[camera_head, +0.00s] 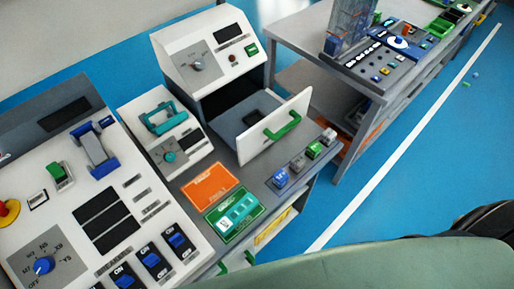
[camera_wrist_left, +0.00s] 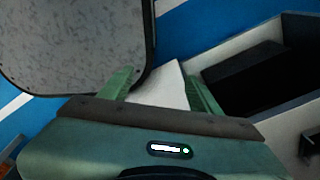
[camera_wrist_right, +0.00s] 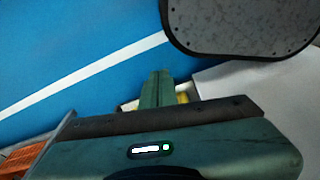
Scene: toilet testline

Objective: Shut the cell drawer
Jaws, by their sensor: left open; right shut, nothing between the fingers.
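The cell drawer (camera_head: 265,137) stands pulled out of a white sloped-top unit (camera_head: 210,50) in the head view. Its white front panel carries a green handle (camera_head: 283,125), and its grey inside is visible. My left gripper (camera_wrist_left: 163,85) shows in the left wrist view with its two green fingers apart and nothing between them. A dark open box-like shape (camera_wrist_left: 260,75) lies to its right; I cannot tell whether it is the drawer. My right gripper (camera_wrist_right: 157,88) shows in the right wrist view with its fingers together and empty. Neither gripper shows in the head view.
A white control panel (camera_head: 130,225) with switches fills the left. An orange card (camera_head: 211,187), a green card (camera_head: 235,211) and several small blocks (camera_head: 298,161) lie in front of the drawer. Another bench (camera_head: 300,40) stands beyond. Blue floor (camera_head: 440,150) is open at right.

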